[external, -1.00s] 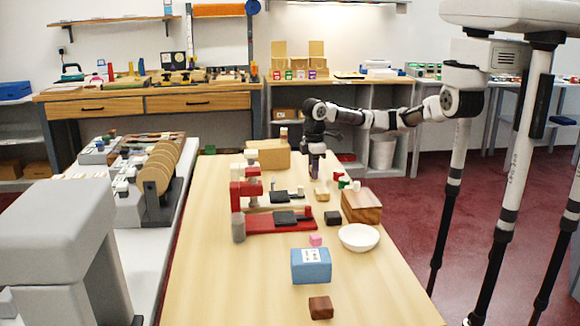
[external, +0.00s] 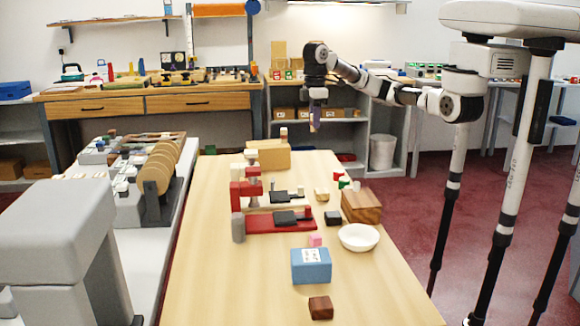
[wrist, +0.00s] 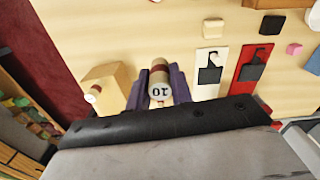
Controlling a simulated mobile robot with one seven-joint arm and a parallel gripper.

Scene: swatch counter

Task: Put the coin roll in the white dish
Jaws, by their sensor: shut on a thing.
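The coin roll (wrist: 159,82), a pale cylinder with a reddish-brown band and "10" on its end, is between the purple fingers of my gripper (wrist: 160,88) in the wrist view. The gripper is shut on it. In the external view my gripper (external: 314,128) hangs fingers down, raised well above the far end of the table; the roll is hard to make out there. The white dish (external: 359,237) is a round, shallow bowl on the right side of the table, nearer the external camera, far from my gripper. It looks empty.
A wooden block (external: 361,206) and a black block (external: 332,218) stand just beyond the dish. A pink cube (external: 315,241) and a blue box (external: 311,266) are to its left. Red and white press stands (external: 280,222) fill the middle.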

